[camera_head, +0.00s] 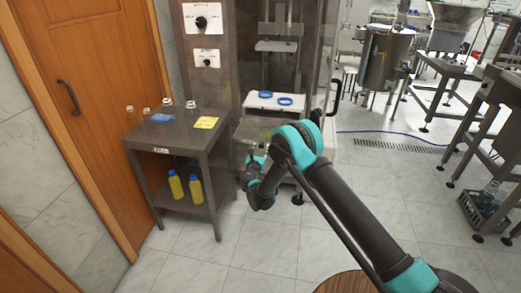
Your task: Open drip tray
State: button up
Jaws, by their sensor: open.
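The cap feeder (214,80) is a tall grey metal cabinet with two black knobs on its left panel. A white plate (260,101) with two blue rings sits in its open bay. Below the plate is a grey metal lower section (246,130); I cannot make out a separate drip tray there, and my arm hides much of this area. My gripper (248,160) is small and dark in front of the lower section, between it and the side table. It is open, with nothing visible in it. I cannot tell whether it touches the machine.
A grey side table (178,140) stands close on the left, with glass jars, a blue cloth and a yellow item on top. Two yellow bottles (186,188) stand on its lower shelf. A blue hose lies behind.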

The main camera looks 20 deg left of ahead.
jog(key=shift+s, duration=0.1)
jog(key=v, duration=1.1)
jog(key=shift+s, duration=0.4)
jog(key=shift+f, duration=0.1)
